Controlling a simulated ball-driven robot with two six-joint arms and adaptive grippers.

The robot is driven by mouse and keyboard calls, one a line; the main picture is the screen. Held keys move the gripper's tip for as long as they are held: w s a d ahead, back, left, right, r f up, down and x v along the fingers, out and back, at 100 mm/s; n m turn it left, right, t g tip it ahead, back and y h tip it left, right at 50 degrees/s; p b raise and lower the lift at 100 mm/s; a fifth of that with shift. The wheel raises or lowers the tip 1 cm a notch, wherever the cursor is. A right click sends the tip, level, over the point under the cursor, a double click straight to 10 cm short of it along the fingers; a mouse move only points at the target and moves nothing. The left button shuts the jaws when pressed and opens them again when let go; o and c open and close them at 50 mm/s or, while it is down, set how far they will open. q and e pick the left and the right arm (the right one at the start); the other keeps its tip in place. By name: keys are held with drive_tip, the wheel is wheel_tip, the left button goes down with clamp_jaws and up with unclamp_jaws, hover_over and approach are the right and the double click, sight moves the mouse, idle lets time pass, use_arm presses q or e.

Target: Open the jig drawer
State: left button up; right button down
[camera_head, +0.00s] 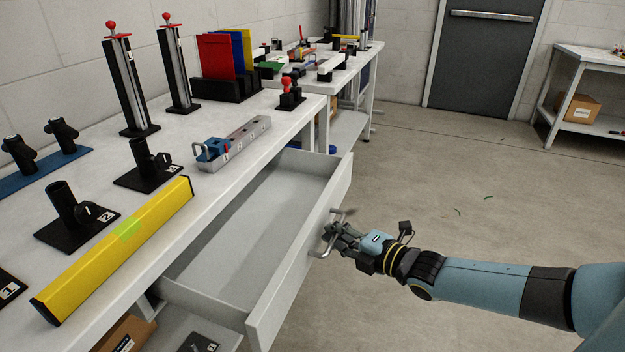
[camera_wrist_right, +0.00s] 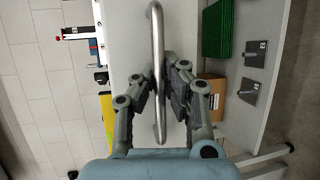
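The jig drawer (camera_head: 250,222) is a white, shallow drawer under the long white table. It stands pulled well out, and the inside I can see is empty. Its metal bar handle (camera_head: 325,238) sits on the front panel. My right gripper (camera_head: 338,232) is at this handle. In the right wrist view the handle (camera_wrist_right: 156,40) runs between the two fingers of my right gripper (camera_wrist_right: 160,88), which look closed around it. The drawer front fills the area behind them. My left gripper is in neither view.
The white table (camera_head: 205,125) holds a yellow bar (camera_head: 120,245), black stands, a clamp rail (camera_head: 235,143) and coloured panels (camera_head: 222,55). A cardboard box (camera_head: 125,335) is on the shelf below.

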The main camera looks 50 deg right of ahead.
drive_tip(key=shift+s+d+r+p, duration=0.15)
drive_tip(key=shift+s+d, duration=0.15)
drive_tip(key=shift+s, duration=0.25)
drive_tip(key=shift+s+d+f+p, duration=0.15)
drive_tip(key=shift+s+d, duration=0.1)
drive_tip(key=shift+s, duration=0.3)
drive_tip(key=shift+r, duration=0.1)
drive_tip(key=c, duration=1.4)
unclamp_jaws()
drive_tip(key=s, duration=0.4)
drive_tip(key=s+r, duration=0.1)
drive_tip(key=s, duration=0.3)
drive_tip(key=s+r, duration=0.1)
drive_tip(key=s, duration=0.3)
drive_tip(key=shift+w, duration=0.1)
